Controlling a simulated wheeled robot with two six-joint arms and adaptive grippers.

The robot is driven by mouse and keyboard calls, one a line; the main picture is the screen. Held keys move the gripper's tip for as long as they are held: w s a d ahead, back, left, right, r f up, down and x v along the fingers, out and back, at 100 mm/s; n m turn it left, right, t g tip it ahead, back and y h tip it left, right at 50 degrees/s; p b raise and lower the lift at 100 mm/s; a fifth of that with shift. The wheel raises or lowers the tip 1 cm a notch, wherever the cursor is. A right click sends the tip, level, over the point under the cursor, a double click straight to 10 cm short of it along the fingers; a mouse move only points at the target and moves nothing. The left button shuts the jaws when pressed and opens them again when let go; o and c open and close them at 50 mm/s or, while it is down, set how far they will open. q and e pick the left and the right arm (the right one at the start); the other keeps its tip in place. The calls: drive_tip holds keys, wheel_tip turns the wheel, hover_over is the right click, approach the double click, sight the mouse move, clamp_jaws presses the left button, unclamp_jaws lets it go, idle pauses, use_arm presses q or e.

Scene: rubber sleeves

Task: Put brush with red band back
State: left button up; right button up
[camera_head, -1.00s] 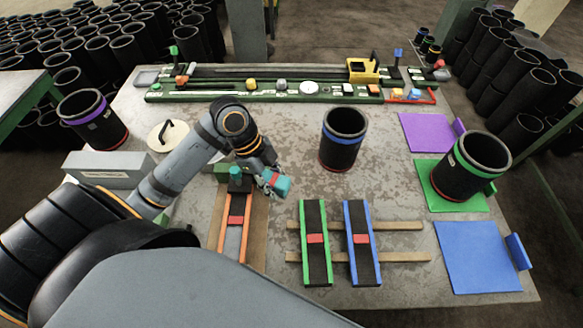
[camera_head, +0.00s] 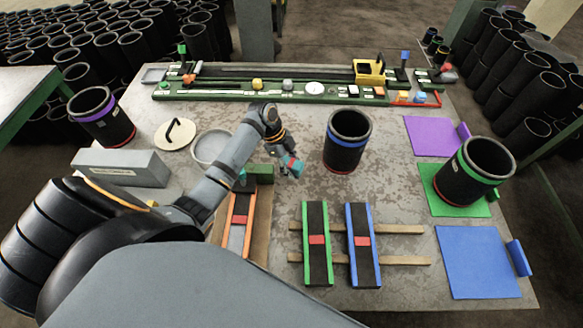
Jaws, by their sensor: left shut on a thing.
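My left gripper (camera_head: 288,162) is over the middle of the table, left of the blue-banded black sleeve (camera_head: 346,142). It is shut on a small teal thing with a red part (camera_head: 291,165), which looks like the brush with the red band. The fingers hide much of it, so its full shape cannot be told. Below the gripper, an orange-edged strip (camera_head: 235,240) with a red mark lies on a wooden board, with a teal piece (camera_head: 241,178) at its far end, partly behind my arm. My right gripper is not in view.
Green-edged (camera_head: 317,265) and blue-edged strips (camera_head: 362,265) lie in front. A green-banded sleeve (camera_head: 474,170) stands on a green mat. A long green rack (camera_head: 220,93) lines the back.

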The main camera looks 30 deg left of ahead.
use_arm(q)
drive_tip(key=shift+f, duration=0.7)
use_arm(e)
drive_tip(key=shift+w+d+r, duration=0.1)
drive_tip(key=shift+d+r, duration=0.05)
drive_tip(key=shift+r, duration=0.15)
use_arm(q)
drive_tip(key=shift+f, duration=0.1)
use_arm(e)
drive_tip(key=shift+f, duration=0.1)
use_arm(q)
drive_tip(key=o, duration=1.2)
drive_tip(key=shift+r, duration=0.25)
drive_tip(key=b+v, duration=0.1)
drive_tip(key=v, duration=1)
drive_tip(key=shift+a+r+b, duration=0.15)
drive_tip(key=shift+r+b, duration=0.25)
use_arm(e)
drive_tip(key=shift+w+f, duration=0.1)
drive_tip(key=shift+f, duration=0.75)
